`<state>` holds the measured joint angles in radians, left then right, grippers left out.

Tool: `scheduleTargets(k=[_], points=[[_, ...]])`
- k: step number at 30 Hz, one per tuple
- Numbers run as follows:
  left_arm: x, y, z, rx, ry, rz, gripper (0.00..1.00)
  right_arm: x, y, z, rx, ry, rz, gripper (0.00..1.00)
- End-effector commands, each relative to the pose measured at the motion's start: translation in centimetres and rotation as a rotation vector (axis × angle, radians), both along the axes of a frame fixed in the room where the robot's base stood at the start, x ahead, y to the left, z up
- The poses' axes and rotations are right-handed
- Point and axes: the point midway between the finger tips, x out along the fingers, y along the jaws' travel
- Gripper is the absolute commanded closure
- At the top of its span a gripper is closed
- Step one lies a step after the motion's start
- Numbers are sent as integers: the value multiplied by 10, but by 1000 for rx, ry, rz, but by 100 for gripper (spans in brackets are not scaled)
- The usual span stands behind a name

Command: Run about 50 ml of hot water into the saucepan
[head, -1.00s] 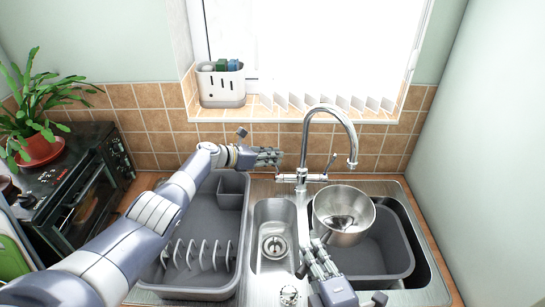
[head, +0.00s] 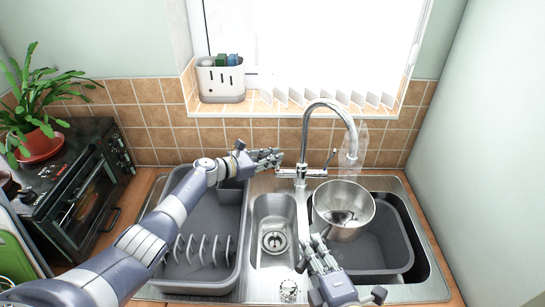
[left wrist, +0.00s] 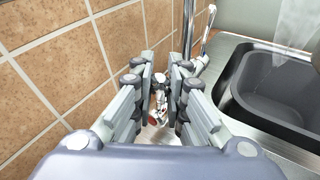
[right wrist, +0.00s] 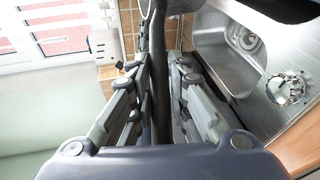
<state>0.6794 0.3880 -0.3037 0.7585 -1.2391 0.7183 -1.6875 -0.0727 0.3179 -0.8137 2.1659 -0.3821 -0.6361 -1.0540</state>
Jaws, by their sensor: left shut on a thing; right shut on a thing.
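The steel saucepan (head: 343,212) hangs over the grey basin in the right sink bowl, below the tap's spout. My right gripper (head: 318,246) is shut on its handle; the dark handle (right wrist: 160,75) runs between the fingers in the right wrist view. The chrome mixer tap (head: 301,150) stands behind the sink. My left gripper (head: 279,158) is shut on its left handle (head: 286,173), which shows a red mark (left wrist: 153,122) in the left wrist view. Clear water (head: 350,163) falls from the spout towards the saucepan's far side. The level inside cannot be read.
The grey basin (head: 395,262) fills the right bowl. A small bowl with a drain (head: 274,242) lies between it and the grey dish rack (head: 200,276). A tiled wall (head: 225,135) stands close behind the tap. A plant and an oven (head: 75,190) are at left.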

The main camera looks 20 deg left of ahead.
Motion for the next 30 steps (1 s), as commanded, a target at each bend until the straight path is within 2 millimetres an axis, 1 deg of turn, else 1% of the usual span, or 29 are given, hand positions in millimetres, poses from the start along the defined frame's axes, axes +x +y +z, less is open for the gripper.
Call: scheduleTargets(k=[2, 3, 5, 6, 15, 20, 26, 30], points=[[0, 1, 0, 1, 0, 2, 100, 1, 0, 3, 1, -7, 1, 100], [0, 1, 0, 1, 0, 2, 85, 1, 0, 3, 1, -7, 1, 100], [0, 1, 0, 1, 1, 1, 71, 1, 0, 3, 1, -7, 1, 100], [0, 1, 0, 1, 1, 1, 67, 1, 0, 3, 1, -7, 1, 100], [0, 0, 0, 1, 1, 0, 67, 1, 0, 3, 1, -7, 1, 100], [-4, 5, 1, 2, -1, 1, 67, 1, 0, 3, 1, -7, 1, 100], [-23, 19, 6, 4, 1, -1, 67, 1, 0, 3, 1, -7, 1, 100], [-43, 34, 11, 6, 2, 1, 67, 1, 0, 3, 1, -7, 1, 100]])
